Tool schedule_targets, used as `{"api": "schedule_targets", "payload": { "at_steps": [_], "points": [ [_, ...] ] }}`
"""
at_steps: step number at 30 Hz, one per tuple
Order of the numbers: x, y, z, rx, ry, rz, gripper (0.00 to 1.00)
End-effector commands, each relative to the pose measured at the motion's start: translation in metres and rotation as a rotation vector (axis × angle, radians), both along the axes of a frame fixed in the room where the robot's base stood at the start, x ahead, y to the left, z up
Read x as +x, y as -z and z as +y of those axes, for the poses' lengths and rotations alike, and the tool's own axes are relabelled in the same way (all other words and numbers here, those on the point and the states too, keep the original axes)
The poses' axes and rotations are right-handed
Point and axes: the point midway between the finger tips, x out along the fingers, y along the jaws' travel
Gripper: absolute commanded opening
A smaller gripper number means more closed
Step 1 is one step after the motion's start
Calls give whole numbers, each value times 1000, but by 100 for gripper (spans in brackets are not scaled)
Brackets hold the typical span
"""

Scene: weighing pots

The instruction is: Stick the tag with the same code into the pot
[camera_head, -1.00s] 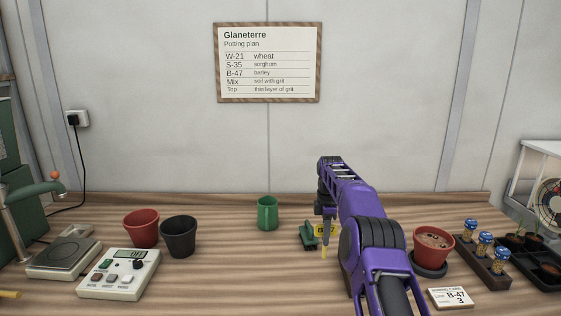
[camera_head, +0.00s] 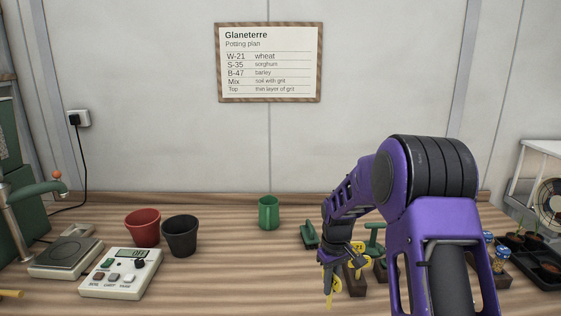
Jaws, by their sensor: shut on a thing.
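My gripper (camera_head: 330,268) is shut on a yellow tag (camera_head: 328,291), which hangs low over the front middle of the table. The code on the held tag is not readable now. Another yellow tag (camera_head: 357,247), with what looks like "21" on it, stands just right of my gripper by a dark wooden block (camera_head: 355,281). The terracotta pot of soil and the card reading B-47, seen at the right earlier, are hidden behind my arm. The potting plan (camera_head: 269,62) on the wall lists W-21 wheat, S-35 sorghum and B-47 barley.
An empty red pot (camera_head: 142,229), a black pot (camera_head: 180,236), a scale (camera_head: 65,255) and its readout box (camera_head: 120,274) stand at left. A green mug (camera_head: 268,213) and green tools (camera_head: 310,236) are farther back. A seedling tray (camera_head: 535,258) is at right. The middle-left front is clear.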

Motion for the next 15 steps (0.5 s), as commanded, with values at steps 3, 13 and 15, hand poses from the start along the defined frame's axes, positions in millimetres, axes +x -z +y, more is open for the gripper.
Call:
{"api": "schedule_targets", "payload": {
  "at_steps": [3, 13, 15],
  "points": [
    [-39, 4, -2, 0, 155, 3, 0],
    [-107, 15, -6, 3, 431, 2, 0],
    [-112, 16, -6, 3, 450, 4, 0]
  ]
}}
